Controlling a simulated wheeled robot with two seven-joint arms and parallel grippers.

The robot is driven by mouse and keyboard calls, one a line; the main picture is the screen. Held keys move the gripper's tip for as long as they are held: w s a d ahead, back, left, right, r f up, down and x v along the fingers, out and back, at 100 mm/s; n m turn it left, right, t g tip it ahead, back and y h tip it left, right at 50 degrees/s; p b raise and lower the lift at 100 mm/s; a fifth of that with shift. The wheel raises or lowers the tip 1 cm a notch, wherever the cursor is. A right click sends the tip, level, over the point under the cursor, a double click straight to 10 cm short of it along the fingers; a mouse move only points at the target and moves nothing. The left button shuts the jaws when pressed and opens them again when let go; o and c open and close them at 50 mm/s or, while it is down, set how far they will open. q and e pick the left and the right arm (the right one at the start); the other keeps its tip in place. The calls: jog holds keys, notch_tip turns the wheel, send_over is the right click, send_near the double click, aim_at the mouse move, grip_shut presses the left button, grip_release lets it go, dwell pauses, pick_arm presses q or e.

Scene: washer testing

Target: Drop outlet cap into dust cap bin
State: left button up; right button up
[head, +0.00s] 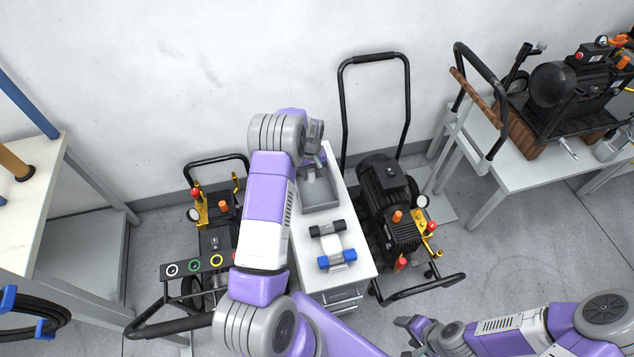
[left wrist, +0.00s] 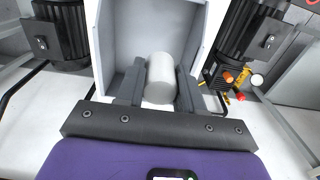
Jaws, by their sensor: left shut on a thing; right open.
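The outlet cap (left wrist: 161,76) is a pale grey-white cylinder in the left wrist view. My left gripper (left wrist: 160,92) is shut on it, with one dark finger on each side. In the head view my left gripper (head: 316,158) is at the back of the narrow white table, by the far side of the grey open bin (head: 320,192), which I take for the dust cap bin. The bin's grey walls (left wrist: 207,38) also show around and beyond the cap in the left wrist view. The cap's height above the bin floor is unclear. My right gripper (head: 411,332) is open and empty, low at the right.
Two dumbbell-like parts, one black-ended (head: 327,229) and one blue-ended (head: 337,260), lie in front of the bin. Pressure washers stand left (head: 213,240) and right (head: 388,200) of the table. Another machine (head: 560,95) stands on a right-hand table.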

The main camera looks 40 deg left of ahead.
pick_arm(q)
jog(key=shift+w+f+b, duration=0.1)
jog(key=shift+f+b, duration=0.8)
jog(key=shift+f, duration=1.3)
jog(key=o, duration=1.1)
jog(key=shift+r, duration=3.8)
